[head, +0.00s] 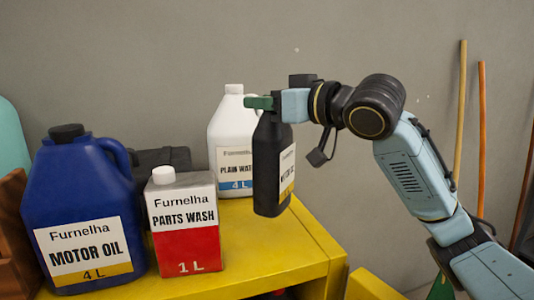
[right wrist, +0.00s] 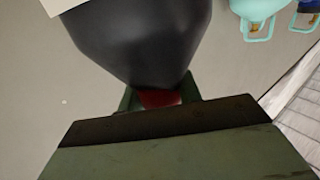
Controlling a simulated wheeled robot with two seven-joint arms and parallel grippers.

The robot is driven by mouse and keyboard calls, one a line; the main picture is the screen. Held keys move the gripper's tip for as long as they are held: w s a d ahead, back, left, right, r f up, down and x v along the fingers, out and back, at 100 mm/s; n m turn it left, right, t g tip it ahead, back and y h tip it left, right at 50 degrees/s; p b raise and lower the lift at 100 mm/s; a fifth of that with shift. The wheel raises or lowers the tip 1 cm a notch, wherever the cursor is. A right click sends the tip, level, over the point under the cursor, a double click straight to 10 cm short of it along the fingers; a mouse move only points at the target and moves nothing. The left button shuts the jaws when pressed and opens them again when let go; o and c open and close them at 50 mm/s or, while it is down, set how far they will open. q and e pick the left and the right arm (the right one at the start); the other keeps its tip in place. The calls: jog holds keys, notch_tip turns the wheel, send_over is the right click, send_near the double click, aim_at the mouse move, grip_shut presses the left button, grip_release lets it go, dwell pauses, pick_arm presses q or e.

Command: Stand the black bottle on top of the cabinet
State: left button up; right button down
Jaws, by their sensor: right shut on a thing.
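The black bottle (head: 269,165), with a white and yellow label on its right side, hangs nearly upright from my right gripper (head: 262,103). The gripper is shut on the bottle's top, and its fingers hide the cap in the head view. In the right wrist view the dark bottle body (right wrist: 140,40) fills the top, and a bit of red (right wrist: 158,97) shows between the fingers. The yellow cabinet (head: 250,275) has its top under the bottle. The bottle's base is over the top near the right edge; I cannot tell whether it touches. My left gripper is not in view.
On the cabinet stand a blue motor oil jug (head: 80,200), a red and white parts wash can (head: 185,220) and a white plain water jug (head: 228,135) just behind the bottle. A dark case (head: 160,158) lies at the back. The front right of the top is clear.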

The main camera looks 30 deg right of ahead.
aim_at(266, 134)
jog(key=shift+f+b, duration=0.7)
jog(key=shift+f, duration=2.1)
jog(key=c, duration=1.4)
grip_release()
jog(key=shift+f, duration=0.25)
jog(key=shift+c, duration=0.2)
jog(key=o, duration=0.5)
